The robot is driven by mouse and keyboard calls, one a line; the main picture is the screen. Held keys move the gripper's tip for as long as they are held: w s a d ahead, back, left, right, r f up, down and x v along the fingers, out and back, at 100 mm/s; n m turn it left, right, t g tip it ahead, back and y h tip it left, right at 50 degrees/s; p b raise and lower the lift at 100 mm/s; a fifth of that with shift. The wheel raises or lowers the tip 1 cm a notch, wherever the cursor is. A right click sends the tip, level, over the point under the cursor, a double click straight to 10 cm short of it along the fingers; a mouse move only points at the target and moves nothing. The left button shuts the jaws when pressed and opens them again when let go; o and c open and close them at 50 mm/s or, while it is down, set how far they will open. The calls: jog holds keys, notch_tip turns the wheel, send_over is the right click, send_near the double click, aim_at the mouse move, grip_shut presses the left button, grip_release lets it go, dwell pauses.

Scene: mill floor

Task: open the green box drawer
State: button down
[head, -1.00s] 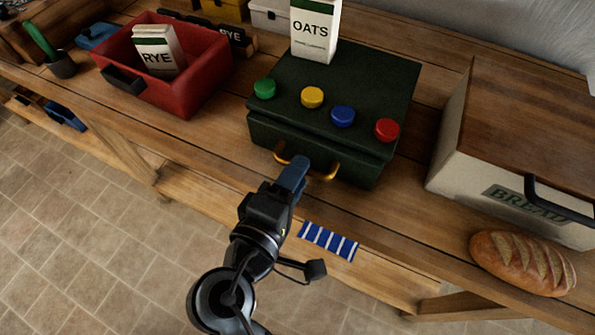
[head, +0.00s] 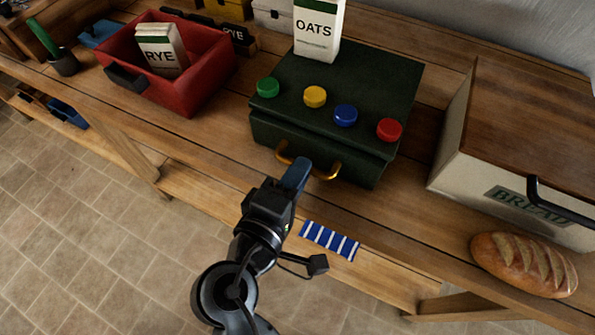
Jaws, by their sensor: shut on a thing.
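The dark green box (head: 350,80) stands on the wooden bench in the middle of the head view. Its drawer front (head: 352,166) faces me and carries a curved brass handle (head: 328,174). My gripper (head: 297,176) reaches up from below, its blue fingers shut on the middle of the handle and hiding part of it. The drawer front looks close against the box; I cannot tell whether there is a small gap.
A striped cloth (head: 329,240), bread loaf (head: 523,265) and bread bin (head: 472,155) are right. A red crate (head: 205,80) is left.

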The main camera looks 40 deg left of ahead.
jog(key=f+v, duration=0.2)
jog(key=v, duration=1.1)
jog(key=shift+s+f+p, duration=0.4)
jog(key=shift+s+p, duration=0.05)
jog(key=shift+d, duration=0.15)
jog(key=c, duration=1.1)
grip_release()
jog(key=b+v, duration=0.1)
jog(key=v, duration=0.6)
jog(key=shift+s+d+r, duration=0.1)
jog(key=shift+s+r, duration=0.05)
jog(key=shift+s, duration=0.25)
